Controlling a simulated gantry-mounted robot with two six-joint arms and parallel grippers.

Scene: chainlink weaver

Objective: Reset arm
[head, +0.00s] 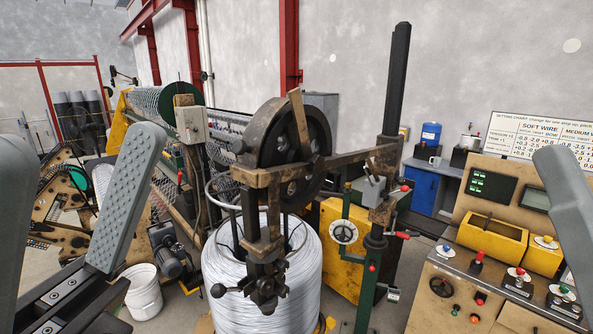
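My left gripper (82,140) is at the lower left of the head view. One grey ribbed finger stands up clear of the machine, and the other is cut off by the left edge. The fingers are wide apart with nothing between them. My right gripper (566,180) shows only as one grey finger at the right edge, in front of the control console (440,290). Its other finger is out of view, so its opening cannot be told. Neither gripper is seen touching anything.
A large wire coil (262,285) stands in the middle under a dark wheel and bracket (285,140). A white bucket (143,290) and a motor (168,252) are beside the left gripper. A yellow tray (492,240) sits on the console. A red-handled lever (400,235) sticks out at centre right.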

